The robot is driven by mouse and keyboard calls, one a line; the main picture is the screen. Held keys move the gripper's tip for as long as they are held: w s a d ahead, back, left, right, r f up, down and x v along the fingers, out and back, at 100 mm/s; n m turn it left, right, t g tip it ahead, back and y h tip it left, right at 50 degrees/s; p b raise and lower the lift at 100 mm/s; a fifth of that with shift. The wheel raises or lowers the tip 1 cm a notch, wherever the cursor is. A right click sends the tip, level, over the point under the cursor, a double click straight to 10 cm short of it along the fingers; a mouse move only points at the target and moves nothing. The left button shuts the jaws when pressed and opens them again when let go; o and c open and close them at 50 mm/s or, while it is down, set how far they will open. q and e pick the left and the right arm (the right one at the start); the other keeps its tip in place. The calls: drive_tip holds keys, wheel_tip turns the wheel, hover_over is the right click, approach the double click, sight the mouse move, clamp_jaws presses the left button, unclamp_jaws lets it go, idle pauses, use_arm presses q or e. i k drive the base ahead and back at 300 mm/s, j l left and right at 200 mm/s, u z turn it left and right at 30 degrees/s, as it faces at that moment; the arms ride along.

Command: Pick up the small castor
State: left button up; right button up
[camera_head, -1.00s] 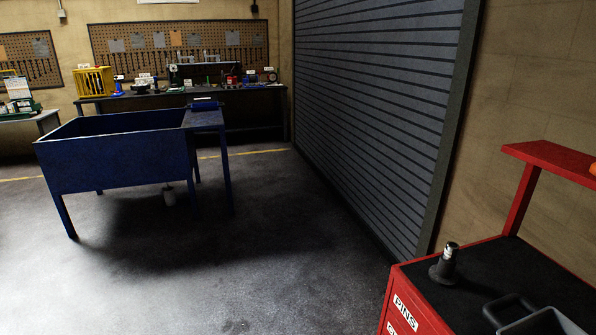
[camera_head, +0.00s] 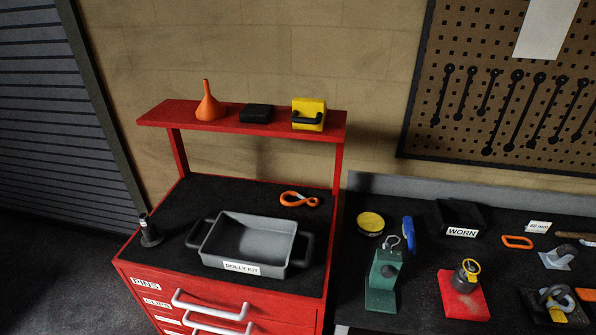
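I cannot clearly pick out the small castor. A small grey-blue piece (camera_head: 558,258) on the dark workbench at the right may be a castor, but it is too small to tell. Another dark piece with a ring-shaped part (camera_head: 556,300) lies below it near the right edge, also unclear. A grey tray labelled DOLLY KIT (camera_head: 206,240) sits on the red cabinet's black top and looks empty. Neither of my grippers is in view.
The red cabinet (camera_head: 215,294) carries a dark cone-based post (camera_head: 149,233), an orange hook (camera_head: 299,199) and a raised shelf (camera_head: 230,125) with a funnel. The workbench holds a green tool (camera_head: 384,280), a red block (camera_head: 464,297) and a black WORN box (camera_head: 459,217).

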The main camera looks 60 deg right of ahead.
sight(558, 258)
drive_tip(key=z, duration=3.95)
drive_tip(key=i+l, duration=0.15)
drive_tip(key=l, duration=0.2)
drive_tip(key=i+l, duration=0.15)
drive_tip(key=l, duration=0.25)
drive_tip(key=i+l, duration=0.15)
drive_tip(key=l, duration=0.2)
drive_tip(key=i+l, duration=0.1)
drive_tip(key=l, duration=0.25)
drive_tip(key=i+l+u, duration=0.1)
drive_tip(key=l, duration=0.25)
drive_tip(key=i+l, duration=0.2)
drive_tip(key=l, duration=0.2)
